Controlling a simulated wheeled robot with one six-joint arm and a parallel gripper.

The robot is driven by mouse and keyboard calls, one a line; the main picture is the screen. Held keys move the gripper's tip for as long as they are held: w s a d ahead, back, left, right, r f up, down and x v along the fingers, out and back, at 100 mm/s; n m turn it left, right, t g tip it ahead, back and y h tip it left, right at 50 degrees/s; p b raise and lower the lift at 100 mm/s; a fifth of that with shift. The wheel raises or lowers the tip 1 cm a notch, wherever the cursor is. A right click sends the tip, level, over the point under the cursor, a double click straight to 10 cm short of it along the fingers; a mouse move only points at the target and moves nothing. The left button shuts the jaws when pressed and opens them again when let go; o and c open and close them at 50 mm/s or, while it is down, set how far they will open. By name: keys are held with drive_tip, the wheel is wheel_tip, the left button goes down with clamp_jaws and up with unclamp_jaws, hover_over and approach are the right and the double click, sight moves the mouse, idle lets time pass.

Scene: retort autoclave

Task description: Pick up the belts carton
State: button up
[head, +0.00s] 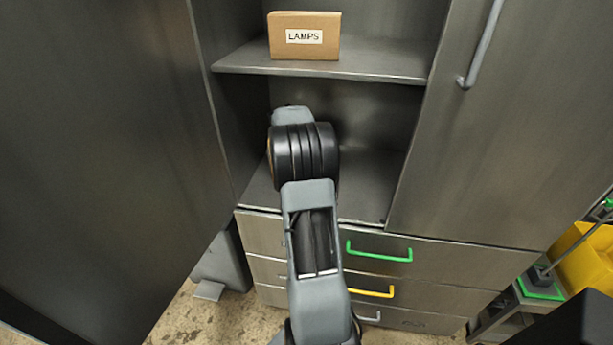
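No carton marked belts shows in the head view. A brown carton labelled LAMPS (304,48) stands upright on the upper shelf (375,62) of an open cabinet. My arm reaches from the bottom of the picture up in front of the lower compartment (365,130). My gripper does not show; the arm's own links hide whatever is behind them, so I cannot tell whether it holds anything. The visible part of the lower compartment, right of my arm, looks empty.
An open cabinet door (95,150) fills the left side. A closed door with a handle (481,50) is at the right. Drawers with a green handle (379,252) and a yellow handle (371,292) are below. A yellow bin (588,262) stands at the far right.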

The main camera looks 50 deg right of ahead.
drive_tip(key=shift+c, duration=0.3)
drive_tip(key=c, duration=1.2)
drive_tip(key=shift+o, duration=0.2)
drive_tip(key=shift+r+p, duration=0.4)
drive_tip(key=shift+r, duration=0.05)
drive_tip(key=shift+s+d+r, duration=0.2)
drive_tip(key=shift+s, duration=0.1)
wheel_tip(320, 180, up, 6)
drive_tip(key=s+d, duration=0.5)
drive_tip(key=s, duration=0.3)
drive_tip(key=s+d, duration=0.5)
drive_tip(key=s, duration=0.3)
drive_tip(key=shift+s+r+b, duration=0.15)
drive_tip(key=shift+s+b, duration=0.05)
drive_tip(key=shift+b, duration=0.2)
